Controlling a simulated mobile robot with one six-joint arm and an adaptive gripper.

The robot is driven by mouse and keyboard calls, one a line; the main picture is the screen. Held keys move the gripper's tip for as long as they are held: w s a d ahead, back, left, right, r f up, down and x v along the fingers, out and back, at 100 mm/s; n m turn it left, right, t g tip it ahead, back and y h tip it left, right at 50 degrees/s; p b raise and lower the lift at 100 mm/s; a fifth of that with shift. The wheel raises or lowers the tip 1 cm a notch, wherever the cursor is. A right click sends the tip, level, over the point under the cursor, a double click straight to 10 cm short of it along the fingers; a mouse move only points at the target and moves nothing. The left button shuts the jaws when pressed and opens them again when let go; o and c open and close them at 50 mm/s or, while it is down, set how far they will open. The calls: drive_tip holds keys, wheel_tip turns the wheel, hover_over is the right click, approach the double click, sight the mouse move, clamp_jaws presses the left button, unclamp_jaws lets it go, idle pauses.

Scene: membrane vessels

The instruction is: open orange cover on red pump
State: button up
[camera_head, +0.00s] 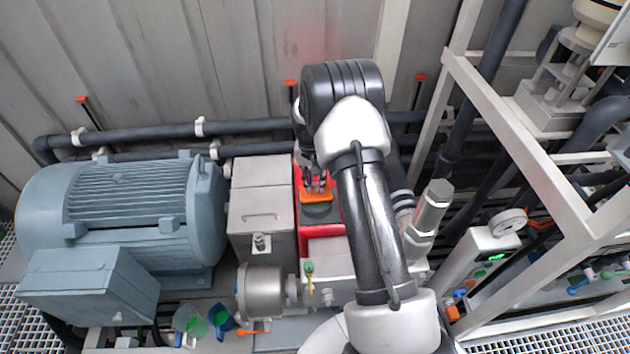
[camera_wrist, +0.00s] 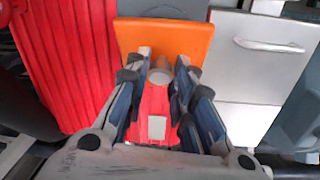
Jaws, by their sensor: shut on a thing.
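The orange cover (camera_head: 316,197) sits on the red pump (camera_head: 304,236), below my wrist in the head view. In the wrist view the cover (camera_wrist: 135,35) is a flat orange plate at the top centre, beside the ribbed red pump body (camera_wrist: 65,60). My gripper (camera_wrist: 163,58) is shut on the orange cover, its fingertips at the plate's near edge. A grey round part and a red part with a white patch show between the fingers. The exact contact is hidden by the fingers. In the head view my gripper (camera_head: 316,182) is small and partly hidden by my arm.
A large grey-blue motor (camera_head: 125,215) stands left of the pump. Grey metal boxes (camera_head: 262,205) stand between them. Dark pipes (camera_head: 150,133) run along the wall behind. A white frame (camera_head: 530,150) with vessels stands close on the right.

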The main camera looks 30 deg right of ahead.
clamp_jaws()
drive_tip(key=shift+w+d+r, duration=0.2)
drive_tip(key=shift+w+r, duration=0.15)
drive_tip(key=shift+w, duration=0.15)
idle(0.3)
drive_tip(key=shift+w+d+r, duration=0.15)
drive_tip(key=shift+w, duration=0.25)
drive_tip(key=shift+w+d+r+b, duration=0.1)
drive_tip(key=shift+w+d+b, duration=0.15)
drive_tip(key=shift+w, duration=0.15)
drive_tip(key=shift+w+d+r+b, duration=0.1)
drive_tip(key=shift+w+b, duration=0.15)
drive_tip(key=shift+w, duration=0.1)
drive_tip(key=shift+w+d+f+b, duration=0.3)
drive_tip(key=shift+w+b, duration=0.05)
drive_tip(key=shift+w, duration=0.45)
drive_tip(key=shift+w+d+f+b, duration=0.35)
drive_tip(key=shift+w+b, duration=0.05)
drive_tip(key=shift+w, duration=0.45)
drive_tip(key=shift+w+d+f+b, duration=0.3)
drive_tip(key=shift+w+b, duration=0.05)
drive_tip(key=shift+w, duration=0.45)
drive_tip(key=shift+f, duration=0.1)
